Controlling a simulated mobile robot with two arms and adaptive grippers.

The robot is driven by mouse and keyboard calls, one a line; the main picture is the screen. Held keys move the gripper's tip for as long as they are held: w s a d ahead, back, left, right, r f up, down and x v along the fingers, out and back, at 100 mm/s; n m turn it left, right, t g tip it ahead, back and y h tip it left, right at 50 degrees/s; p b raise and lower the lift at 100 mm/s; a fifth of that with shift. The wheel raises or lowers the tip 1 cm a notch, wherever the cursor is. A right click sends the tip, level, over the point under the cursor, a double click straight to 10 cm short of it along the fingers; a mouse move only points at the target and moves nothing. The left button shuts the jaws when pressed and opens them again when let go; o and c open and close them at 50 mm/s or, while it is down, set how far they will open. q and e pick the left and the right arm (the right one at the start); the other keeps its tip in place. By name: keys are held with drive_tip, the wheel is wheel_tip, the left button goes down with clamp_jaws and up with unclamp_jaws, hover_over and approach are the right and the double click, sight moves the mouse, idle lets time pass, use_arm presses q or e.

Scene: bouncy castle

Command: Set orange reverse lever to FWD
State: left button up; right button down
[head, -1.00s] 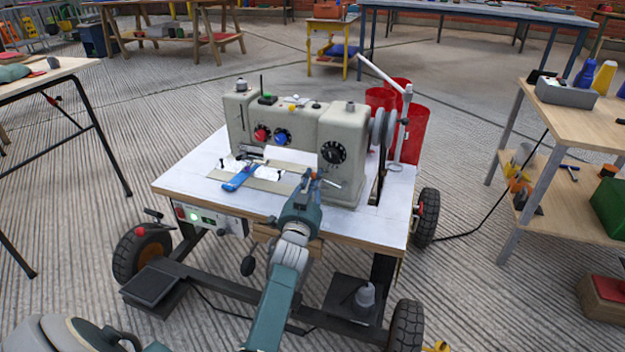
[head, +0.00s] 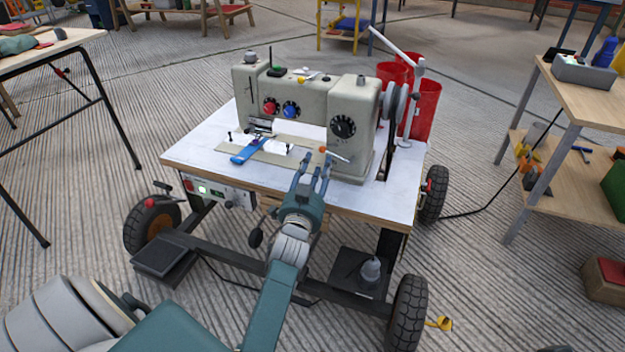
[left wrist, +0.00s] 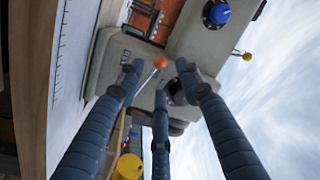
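The sewing machine (head: 305,105) stands on a white-topped wheeled table (head: 205,163). The reverse lever is a thin metal rod with an orange ball (head: 322,149), low on the front of the machine's right-hand housing. The orange ball also shows in the left wrist view (left wrist: 160,62). My left gripper (head: 315,163) is in front of the lever, its fingers spread. In the left wrist view the ball shows between the spread fingertips of the left gripper (left wrist: 158,76), with no clear contact. I cannot read any FWD mark. My right gripper is out of view.
A blue tool (head: 247,152) lies on the table left of the fingers. A dial (head: 342,126) sits above the lever. Red bins (head: 425,108) stand behind the machine. A wooden shelf table (head: 580,100) is at right. Ribbed floor lies open between.

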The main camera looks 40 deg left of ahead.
use_arm(q)
drive_tip(key=v, duration=0.6)
drive_tip(key=shift+s, duration=0.15)
drive_tip(key=shift+d+r, duration=0.1)
drive_tip(key=shift+d, duration=0.05)
